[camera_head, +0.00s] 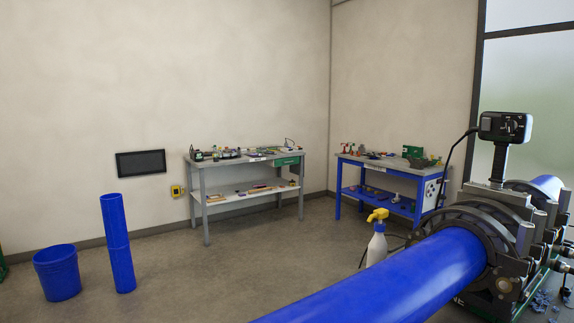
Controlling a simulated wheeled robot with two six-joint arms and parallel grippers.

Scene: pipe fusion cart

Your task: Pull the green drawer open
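A small green drawer (287,162) sits under the top of the grey workbench (223,162), at its right end by the far wall. It looks closed, but it is too small to be sure. The bench stands well away from me across the floor. Neither of my grippers shows in the head view.
A large blue pipe (400,280) clamped in a black fusion machine (500,235) fills the lower right. A spray bottle (376,240) stands behind it. A blue bucket (57,272) and an upright blue pipe (117,243) stand left. Floor between (215,280) is clear. A blue bench (381,190) stands right.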

